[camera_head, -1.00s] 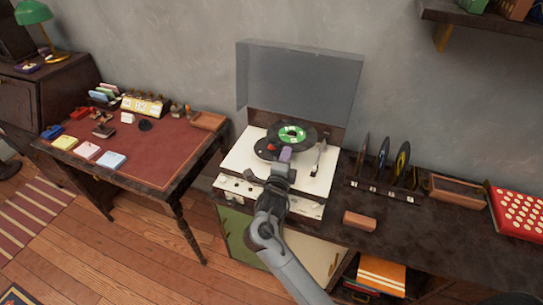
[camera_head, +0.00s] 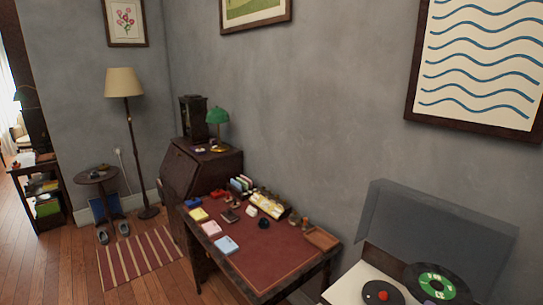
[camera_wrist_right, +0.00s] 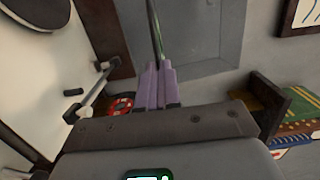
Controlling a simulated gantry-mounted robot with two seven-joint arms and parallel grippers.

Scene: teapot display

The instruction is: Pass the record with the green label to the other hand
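The record with the green label (camera_head: 437,286) shows at the bottom right of the head view, tilted in front of the clear lid, above the record player. In the right wrist view it appears edge-on as a thin dark strip (camera_wrist_right: 154,28) rising from between the purple fingertips. My right gripper (camera_wrist_right: 154,80) is shut on its edge. The right arm is outside the head view. My left gripper is in neither current view.
The white record player (camera_head: 350,287) has its lid (camera_head: 435,232) raised. A red-topped desk (camera_head: 265,252) with small items stands left of it. In the wrist view, a tonearm (camera_wrist_right: 95,90) lies left of the fingers and books (camera_wrist_right: 290,115) sit to the right.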

